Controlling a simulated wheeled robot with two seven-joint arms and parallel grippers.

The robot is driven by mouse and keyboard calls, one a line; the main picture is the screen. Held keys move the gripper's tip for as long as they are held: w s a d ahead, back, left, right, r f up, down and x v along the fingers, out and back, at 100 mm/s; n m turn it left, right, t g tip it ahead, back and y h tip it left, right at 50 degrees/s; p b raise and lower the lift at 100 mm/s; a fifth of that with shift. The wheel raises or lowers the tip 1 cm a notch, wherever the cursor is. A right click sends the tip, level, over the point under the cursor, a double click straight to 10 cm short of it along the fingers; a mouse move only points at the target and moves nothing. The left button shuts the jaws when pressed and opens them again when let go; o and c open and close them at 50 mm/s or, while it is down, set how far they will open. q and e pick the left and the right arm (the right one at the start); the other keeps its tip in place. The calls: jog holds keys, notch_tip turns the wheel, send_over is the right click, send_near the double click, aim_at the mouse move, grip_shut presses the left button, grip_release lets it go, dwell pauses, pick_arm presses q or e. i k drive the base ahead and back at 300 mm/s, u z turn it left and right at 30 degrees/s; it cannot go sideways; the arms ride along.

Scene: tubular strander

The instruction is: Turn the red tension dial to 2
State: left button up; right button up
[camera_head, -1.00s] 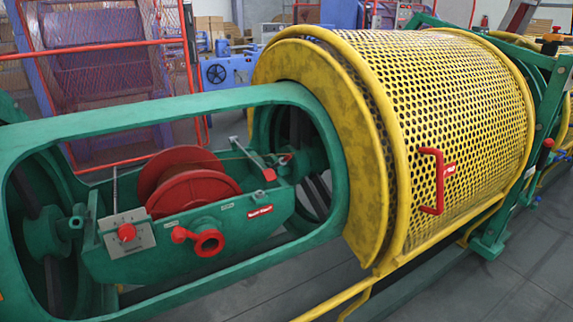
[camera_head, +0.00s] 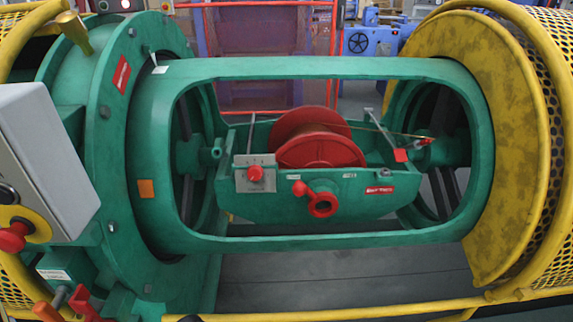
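The red tension dial (camera_head: 255,174) is a small red knob on a light grey plate (camera_head: 243,186) at the left end of the green cradle (camera_head: 270,208). The plate's markings are too small to read, so I cannot tell the dial's setting. A red spool (camera_head: 320,151) sits in the cradle to the right of the dial. Neither of my grippers shows in the head view.
The green frame (camera_head: 320,240) surrounds the cradle, with an open window facing me. A yellow rail (camera_head: 400,309) crosses the front. A grey control box (camera_head: 45,165) with a red button (camera_head: 14,237) stands at left. A yellow perforated guard (camera_head: 545,30) is at right.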

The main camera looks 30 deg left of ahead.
aim_at(255, 173)
jog(key=u, duration=0.25)
jog(key=k, duration=0.3)
jog(key=u, duration=1)
jog(key=k, duration=1.05)
jog(key=u, duration=1.1)
jog(key=i, duration=1.45)
jog(key=z, duration=0.9)
